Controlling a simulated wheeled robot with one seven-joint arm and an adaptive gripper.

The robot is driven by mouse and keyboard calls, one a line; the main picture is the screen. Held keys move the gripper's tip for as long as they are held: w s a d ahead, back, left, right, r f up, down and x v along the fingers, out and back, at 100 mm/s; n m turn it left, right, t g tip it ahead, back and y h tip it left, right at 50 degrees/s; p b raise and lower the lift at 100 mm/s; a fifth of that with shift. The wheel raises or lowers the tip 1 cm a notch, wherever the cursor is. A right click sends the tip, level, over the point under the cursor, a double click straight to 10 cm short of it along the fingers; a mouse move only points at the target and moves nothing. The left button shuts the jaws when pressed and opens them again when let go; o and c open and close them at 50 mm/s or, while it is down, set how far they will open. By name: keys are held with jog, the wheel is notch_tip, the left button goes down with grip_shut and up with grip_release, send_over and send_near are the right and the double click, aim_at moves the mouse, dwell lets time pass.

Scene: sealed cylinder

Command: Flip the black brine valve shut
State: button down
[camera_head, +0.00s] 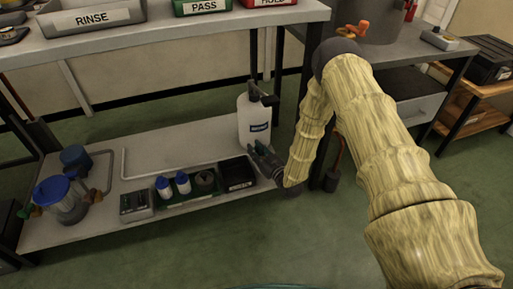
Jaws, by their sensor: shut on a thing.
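My gripper (262,157) is at the lower right of the white bottle (254,125), just above the lower shelf, with the arm reaching down from the right. Its dark fingers are shut on a small dark part by the bottle's foot. The fingers mostly hide this part, and I cannot tell whether it is the black brine valve or how its lever is turned. The bottle stands upright, with a dark label and a black fitting (262,93) on top. A clear cylinder with a blue lid (60,200) stands at the shelf's left end, with small orange-brown fittings beside it.
A black box (238,173), a green tray (187,199) with white blue-capped bottles, and a grey box (136,205) line the shelf's front. The upper bench (160,34) overhangs the shelf. A dark bench post (326,160) is close to my arm. The middle shelf is clear.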

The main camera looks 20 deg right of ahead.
jog(key=shift+w+m+h, duration=0.1)
jog(key=shift+m+h, duration=0.2)
jog(key=shift+h, duration=0.1)
jog(key=c, duration=1.2)
grip_release()
jog(key=v, duration=1.2)
jog(key=shift+f, duration=0.2)
